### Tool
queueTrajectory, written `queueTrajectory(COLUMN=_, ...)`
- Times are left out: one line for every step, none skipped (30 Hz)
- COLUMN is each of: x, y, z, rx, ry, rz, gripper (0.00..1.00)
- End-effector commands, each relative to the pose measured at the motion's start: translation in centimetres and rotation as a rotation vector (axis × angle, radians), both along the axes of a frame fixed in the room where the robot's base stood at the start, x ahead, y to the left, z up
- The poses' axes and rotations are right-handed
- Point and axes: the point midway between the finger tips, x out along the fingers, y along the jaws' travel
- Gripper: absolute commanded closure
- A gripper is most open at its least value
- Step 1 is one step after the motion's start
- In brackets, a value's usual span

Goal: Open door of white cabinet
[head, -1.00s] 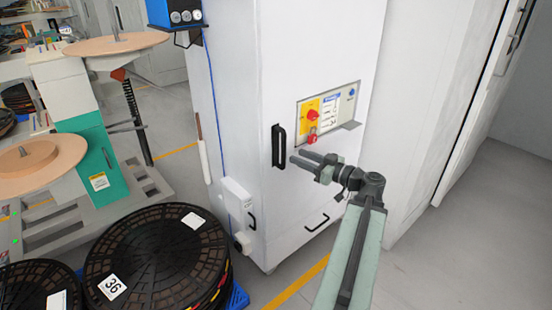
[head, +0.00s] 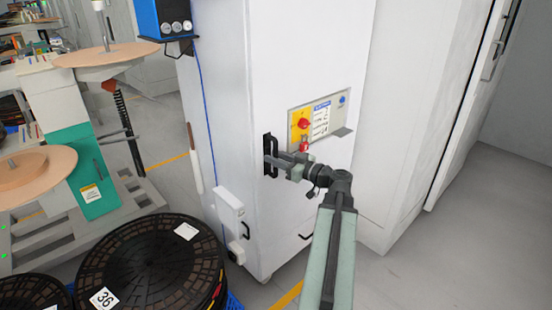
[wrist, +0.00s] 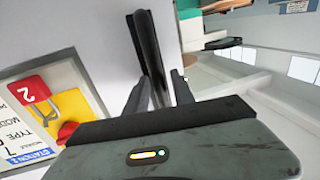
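The white cabinet (head: 300,60) stands in the middle of the head view, and its door looks closed. Its black vertical handle (head: 270,150) is on the front face near the left edge. My gripper (head: 272,166) is at the lower part of this handle. In the wrist view the handle (wrist: 150,50) runs between the two fingers of my gripper (wrist: 160,90), which stand apart on either side of it. I see no firm grip on the bar. The fingertips' contact with the handle is partly hidden.
A small white box (head: 229,208) juts from the cabinet's left side. Stacked black reels (head: 150,262) stand at the lower left. Grey floor (head: 470,240) is free at the right.

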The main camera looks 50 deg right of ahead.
Motion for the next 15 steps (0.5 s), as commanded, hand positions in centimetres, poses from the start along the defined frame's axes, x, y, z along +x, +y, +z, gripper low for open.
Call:
queueTrajectory(x=-0.02, y=-0.01, z=0.00, rx=0.000, ry=0.000, rz=0.000, gripper=0.87)
queueTrajectory(x=-0.02, y=-0.01, z=0.00, rx=0.000, ry=0.000, rz=0.000, gripper=0.96)
queueTrajectory(x=-0.03, y=-0.01, z=0.00, rx=0.000, ry=0.000, rz=0.000, gripper=1.00)
queueTrajectory(x=-0.03, y=-0.02, z=0.00, rx=0.000, ry=0.000, rz=0.000, gripper=1.00)
queueTrajectory(x=-0.04, y=-0.02, z=0.00, rx=0.000, ry=0.000, rz=0.000, gripper=1.00)
queueTrajectory(x=-0.04, y=-0.02, z=0.00, rx=0.000, ry=0.000, rz=0.000, gripper=1.00)
queueTrajectory(x=-0.05, y=-0.03, z=0.00, rx=0.000, ry=0.000, rz=0.000, gripper=1.00)
queueTrajectory(x=-0.05, y=-0.03, z=0.00, rx=0.000, ry=0.000, rz=0.000, gripper=1.00)
queueTrajectory(x=-0.06, y=-0.04, z=0.00, rx=0.000, ry=0.000, rz=0.000, gripper=1.00)
queueTrajectory(x=-0.06, y=-0.04, z=0.00, rx=0.000, ry=0.000, rz=0.000, gripper=1.00)
queueTrajectory(x=-0.05, y=-0.05, z=0.00, rx=0.000, ry=0.000, rz=-0.001, gripper=1.00)
queueTrajectory(x=-0.06, y=-0.05, z=-0.01, rx=0.000, ry=0.000, rz=-0.001, gripper=1.00)
queueTrajectory(x=-0.06, y=-0.05, z=-0.01, rx=0.000, ry=0.000, rz=-0.001, gripper=1.00)
queueTrajectory(x=-0.06, y=-0.05, z=-0.01, rx=0.000, ry=0.000, rz=-0.001, gripper=1.00)
queueTrajectory(x=-0.07, y=-0.06, z=-0.01, rx=0.000, ry=0.000, rz=-0.001, gripper=1.00)
